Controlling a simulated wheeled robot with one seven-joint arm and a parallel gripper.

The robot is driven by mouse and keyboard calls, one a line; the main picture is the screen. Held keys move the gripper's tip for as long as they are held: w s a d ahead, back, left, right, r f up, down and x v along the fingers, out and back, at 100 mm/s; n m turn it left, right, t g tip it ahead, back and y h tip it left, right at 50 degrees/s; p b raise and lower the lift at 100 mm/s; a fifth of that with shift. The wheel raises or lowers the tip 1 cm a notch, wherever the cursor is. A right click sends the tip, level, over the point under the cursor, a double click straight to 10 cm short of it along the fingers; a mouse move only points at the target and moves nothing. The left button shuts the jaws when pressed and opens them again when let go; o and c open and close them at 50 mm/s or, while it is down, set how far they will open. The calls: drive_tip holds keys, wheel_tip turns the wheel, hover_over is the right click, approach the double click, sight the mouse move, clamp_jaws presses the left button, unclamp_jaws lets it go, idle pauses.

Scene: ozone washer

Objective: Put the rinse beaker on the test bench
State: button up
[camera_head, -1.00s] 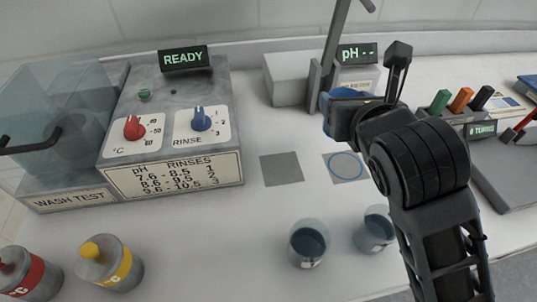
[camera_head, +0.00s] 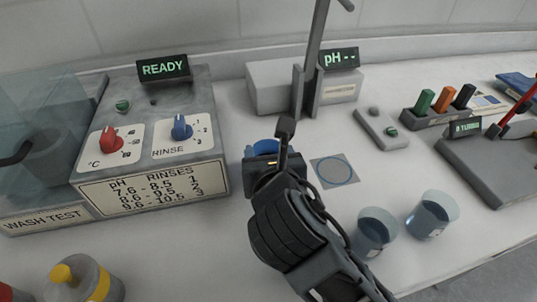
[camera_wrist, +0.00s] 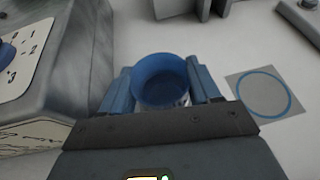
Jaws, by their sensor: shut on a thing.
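My gripper (camera_head: 262,158) is shut on a blue beaker (camera_head: 264,146), apparently the rinse beaker, in front of the washer's right side. In the wrist view the beaker (camera_wrist: 161,72) stands upright between the two blue fingers, its round mouth facing the camera. Its lower part is hidden by my gripper, so I cannot tell whether it touches the bench. The white test bench (camera_head: 230,238) spreads around it. A grey square with a blue ring (camera_head: 335,171) lies bare to the right of my gripper; it also shows in the wrist view (camera_wrist: 240,88).
The washer (camera_head: 150,150) reads READY at left. A pH meter (camera_head: 270,88) with an upright stand is behind my gripper. A yellow-capped bottle (camera_head: 85,280) stands front left. A turbidity unit (camera_head: 490,165) is at right.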

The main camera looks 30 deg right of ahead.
drive_tip(key=shift+f, duration=0.15)
drive_tip(key=o, duration=1.3)
drive_tip(key=shift+f, duration=0.1)
drive_tip(key=shift+s+a+r, duration=0.15)
drive_tip(key=shift+s+r, duration=0.05)
drive_tip(key=v, duration=1.1)
drive_tip(key=shift+s+a, duration=0.1)
drive_tip(key=shift+s, duration=0.15)
